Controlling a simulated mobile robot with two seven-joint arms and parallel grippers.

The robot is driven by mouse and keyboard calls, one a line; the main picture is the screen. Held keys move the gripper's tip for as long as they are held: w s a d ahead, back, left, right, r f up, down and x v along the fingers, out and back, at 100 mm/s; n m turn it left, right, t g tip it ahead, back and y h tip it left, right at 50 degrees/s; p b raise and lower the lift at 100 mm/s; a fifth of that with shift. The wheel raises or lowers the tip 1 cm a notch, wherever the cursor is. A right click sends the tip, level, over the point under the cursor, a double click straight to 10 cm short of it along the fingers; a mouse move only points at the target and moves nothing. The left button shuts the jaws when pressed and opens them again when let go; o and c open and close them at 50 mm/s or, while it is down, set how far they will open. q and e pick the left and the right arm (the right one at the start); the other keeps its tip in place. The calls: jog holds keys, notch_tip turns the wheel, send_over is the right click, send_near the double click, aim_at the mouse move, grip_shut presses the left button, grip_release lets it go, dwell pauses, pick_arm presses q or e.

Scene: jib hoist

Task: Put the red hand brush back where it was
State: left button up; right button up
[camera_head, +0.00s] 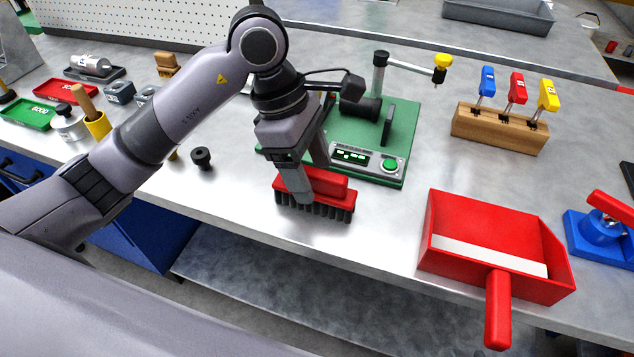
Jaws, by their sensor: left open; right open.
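The red hand brush (335,188) stands bristles down on the grey bench top near its front edge, in front of the green plate. My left gripper (308,175) is at the brush from above, fingers pointing down. It is open, with one finger in front of the brush's left part and the other finger partly hidden behind it. I cannot tell whether the fingers touch the brush. My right gripper is not in view.
A red dustpan (455,208) lies to the right, handle over the front edge. Behind the brush is a green plate (345,128) with a control box and jib post. A wooden block (490,131) holds coloured tools. A black knob (201,158) stands left. Bench between brush and dustpan is clear.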

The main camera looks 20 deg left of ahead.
pick_arm(q)
jog(key=v, duration=0.8)
